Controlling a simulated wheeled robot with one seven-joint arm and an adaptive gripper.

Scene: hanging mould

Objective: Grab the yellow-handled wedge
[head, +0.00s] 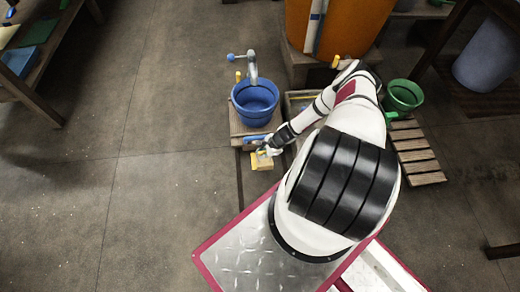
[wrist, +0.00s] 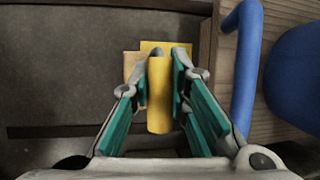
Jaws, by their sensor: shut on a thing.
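The yellow-handled wedge shows in the wrist view as an upright yellow handle (wrist: 160,95) with a tan and yellow body (wrist: 132,62) behind it. In the head view the wedge (head: 262,162) is small, beside the wooden stand under the blue bucket. My gripper (wrist: 161,75) has its two fingers closed on the handle, one on each side. In the head view my gripper (head: 268,151) is at the wedge. The wedge's underside is hidden, so I cannot tell whether it touches anything below.
A blue bucket (head: 256,103) stands under a tap (head: 252,68). A blue curved handle (wrist: 240,65) and wooden boards are close right of my gripper in the wrist view. A green bucket (head: 404,96) and slatted pallet (head: 418,157) are at right.

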